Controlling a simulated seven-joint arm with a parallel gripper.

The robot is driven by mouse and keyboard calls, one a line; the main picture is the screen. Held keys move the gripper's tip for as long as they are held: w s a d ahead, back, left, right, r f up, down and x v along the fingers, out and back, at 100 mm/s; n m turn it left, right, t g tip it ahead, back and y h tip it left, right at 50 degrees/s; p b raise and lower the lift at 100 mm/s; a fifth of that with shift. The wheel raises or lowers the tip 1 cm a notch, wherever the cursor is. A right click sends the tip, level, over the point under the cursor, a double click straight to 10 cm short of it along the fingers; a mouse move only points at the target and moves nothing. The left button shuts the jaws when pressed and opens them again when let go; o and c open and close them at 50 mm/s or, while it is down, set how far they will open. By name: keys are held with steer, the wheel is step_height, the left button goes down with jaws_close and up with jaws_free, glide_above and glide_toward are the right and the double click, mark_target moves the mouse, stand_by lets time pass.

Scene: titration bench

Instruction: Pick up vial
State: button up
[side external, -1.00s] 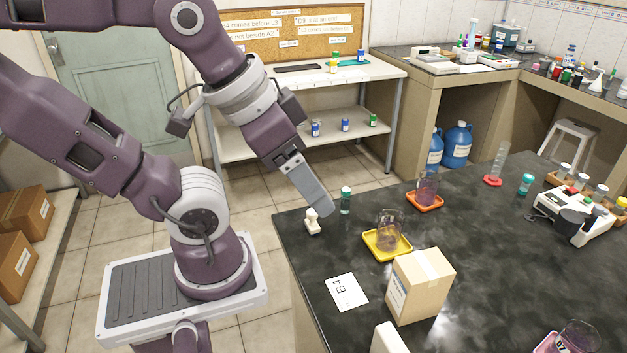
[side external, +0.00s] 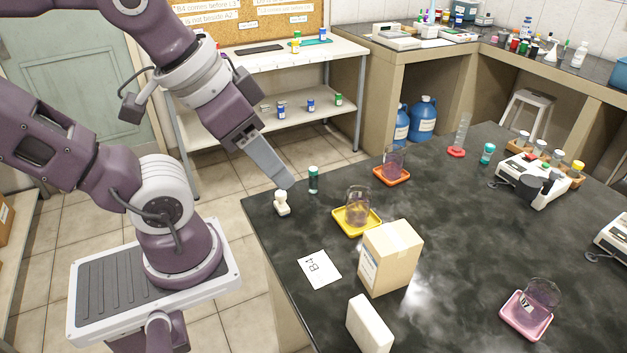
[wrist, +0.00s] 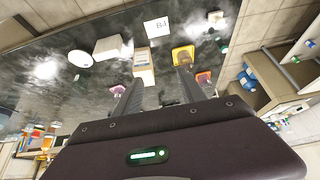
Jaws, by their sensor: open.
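A vial with a green cap (side external: 313,180) stands upright near the far left corner of the black bench. A small green-capped thing, likely the same vial, shows in the wrist view (wrist: 223,47). My gripper (side external: 287,180) is just left of the vial in the side view, apart from it in the picture; depth is hard to judge. In the wrist view its two fingers are spread with nothing between them (wrist: 158,88). A teal-capped vial (side external: 487,153) and several vials in a rack (side external: 556,160) stand farther right.
A small white object (side external: 282,204) stands left of the vial. A beaker on a yellow tray (side external: 345,227), one on an orange tray (side external: 378,178), a cardboard box (side external: 390,257) and a B4 card (side external: 320,268) are nearby. The bench's middle is fairly clear.

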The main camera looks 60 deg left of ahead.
step_height(320, 180, up, 5)
steer(key=w+a+r+n+g+h, duration=0.2)
steer(key=w+a+n+g+h, duration=0.35)
steer(key=w+n, duration=0.75)
steer(key=w+a+f+n+t+h, duration=0.1)
steer(key=a+n+t+h, duration=0.4)
steer(key=a, duration=0.6)
steer(key=w+a+f+n+t+h, duration=0.1)
steer(key=w+a+f+n+t, duration=0.1)
steer(key=a+n, duration=0.65)
steer(key=m, duration=0.2)
glide_toward(323, 195)
steer(key=shift+w+d+r, duration=0.25)
steer(key=shift+d+r, duration=0.35)
steer(key=shift+w+d+r, duration=0.3)
steer(key=shift+d+r, duration=0.35)
steer(key=x, duration=0.6)
steer(key=shift+w+f, duration=0.2)
steer(key=shift+f, duration=0.2)
steer(key=shift+w+d+f, duration=0.15)
steer(key=shift+w+d, duration=0.05)
jaws_close()
